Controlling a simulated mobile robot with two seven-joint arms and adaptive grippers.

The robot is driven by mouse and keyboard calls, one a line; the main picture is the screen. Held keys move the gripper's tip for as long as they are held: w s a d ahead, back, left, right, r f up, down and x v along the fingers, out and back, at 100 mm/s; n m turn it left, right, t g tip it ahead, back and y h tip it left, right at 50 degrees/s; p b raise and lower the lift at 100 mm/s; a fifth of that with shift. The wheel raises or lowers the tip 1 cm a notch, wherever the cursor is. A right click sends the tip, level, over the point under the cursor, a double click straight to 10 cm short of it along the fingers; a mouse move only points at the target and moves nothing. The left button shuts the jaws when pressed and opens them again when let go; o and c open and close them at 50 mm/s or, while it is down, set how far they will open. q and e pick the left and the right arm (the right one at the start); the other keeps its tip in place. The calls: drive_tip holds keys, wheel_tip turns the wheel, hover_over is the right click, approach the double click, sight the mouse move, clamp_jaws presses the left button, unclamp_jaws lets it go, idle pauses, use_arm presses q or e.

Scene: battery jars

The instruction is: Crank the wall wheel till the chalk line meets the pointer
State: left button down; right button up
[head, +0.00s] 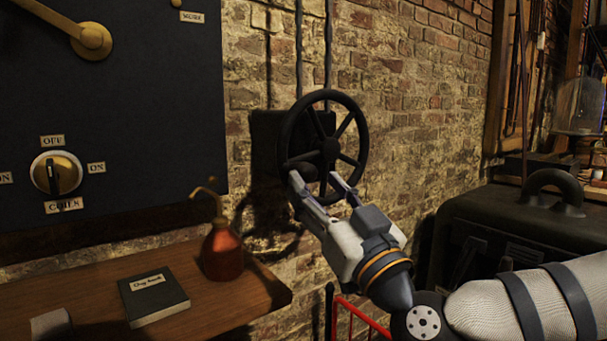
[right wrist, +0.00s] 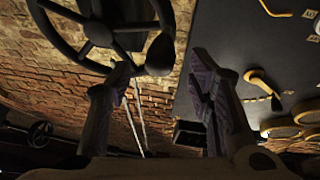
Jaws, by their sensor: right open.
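The black spoked wall wheel (head: 331,149) is mounted on a dark plate on the brick wall, in the middle of the head view. In the right wrist view the wheel (right wrist: 98,32) fills the upper left, and its dark crank knob (right wrist: 160,55) sticks out near the rim. My right gripper (head: 314,180) is at the wheel's lower rim, its two fingers spread and nothing held between them. In the right wrist view the knob appears between and beyond the open fingers (right wrist: 163,75); contact cannot be told. I cannot make out a chalk line or pointer.
A dark panel (head: 110,110) with a dial hangs on the left. Below it, a wooden shelf (head: 90,270) holds a red oil can (head: 222,252) and a dark book (head: 153,296). A dark case (head: 500,225) stands at the right. Red rails show below my right arm.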

sight(311, 180)
drive_tip(key=x, duration=0.5)
drive_tip(key=shift+w+f, duration=0.1)
drive_tip(key=shift+c, duration=0.2)
clamp_jaws()
